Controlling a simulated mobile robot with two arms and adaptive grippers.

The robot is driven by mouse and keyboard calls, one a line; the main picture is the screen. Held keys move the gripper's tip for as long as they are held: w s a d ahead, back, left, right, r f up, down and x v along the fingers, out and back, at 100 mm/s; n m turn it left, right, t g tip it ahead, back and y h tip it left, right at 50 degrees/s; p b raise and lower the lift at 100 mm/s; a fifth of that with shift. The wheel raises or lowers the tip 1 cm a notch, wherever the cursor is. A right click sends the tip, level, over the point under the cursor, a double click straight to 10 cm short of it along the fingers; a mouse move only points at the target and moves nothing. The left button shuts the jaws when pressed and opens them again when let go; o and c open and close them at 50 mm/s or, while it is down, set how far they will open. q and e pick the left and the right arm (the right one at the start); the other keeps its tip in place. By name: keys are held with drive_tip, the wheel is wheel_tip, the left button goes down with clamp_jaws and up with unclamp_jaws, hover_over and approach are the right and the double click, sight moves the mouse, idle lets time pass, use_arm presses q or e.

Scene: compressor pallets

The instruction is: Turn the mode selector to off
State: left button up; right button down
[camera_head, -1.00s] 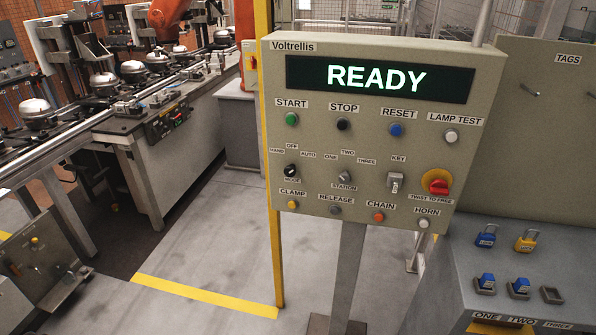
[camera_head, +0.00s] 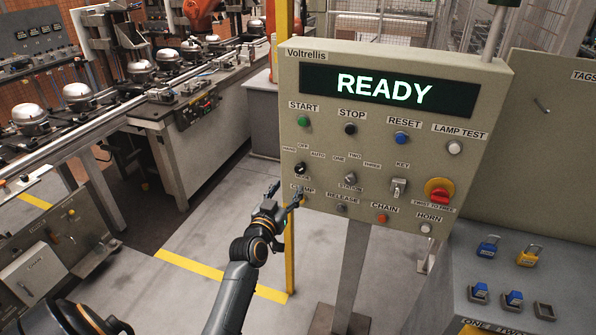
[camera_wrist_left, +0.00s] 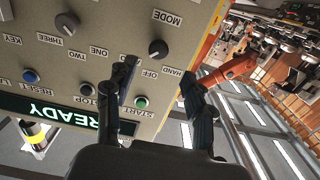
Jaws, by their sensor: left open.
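The mode selector (camera_head: 300,169) is a small black knob on the left side of the Voltrellis panel, with HAND, OFF and AUTO labels around it. It also shows in the left wrist view (camera_wrist_left: 158,49), where the panel appears upside down; I cannot tell its exact pointing. My left gripper (camera_head: 284,196) is open and empty, just below and left of the knob in the head view. In the left wrist view its fingers (camera_wrist_left: 157,85) are spread apart, with the knob beyond the tips and not touched. My right gripper is not in view.
The panel (camera_head: 330,228) also bears start (camera_head: 304,122) and stop (camera_head: 351,129) buttons, a station knob (camera_head: 350,178), a key switch (camera_head: 398,187) and a red emergency button (camera_head: 439,191). A yellow post (camera_head: 290,255) stands beside its left edge. The display (camera_head: 388,88) reads READY.

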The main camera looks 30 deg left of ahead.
sight(299, 171)
use_arm(q)
drive_tip(key=x, duration=0.8)
drive_tip(key=shift+w+p, duration=0.3)
drive_tip(key=shift+w, duration=0.1)
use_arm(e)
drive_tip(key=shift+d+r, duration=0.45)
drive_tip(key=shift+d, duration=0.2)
use_arm(q)
clamp_jaws()
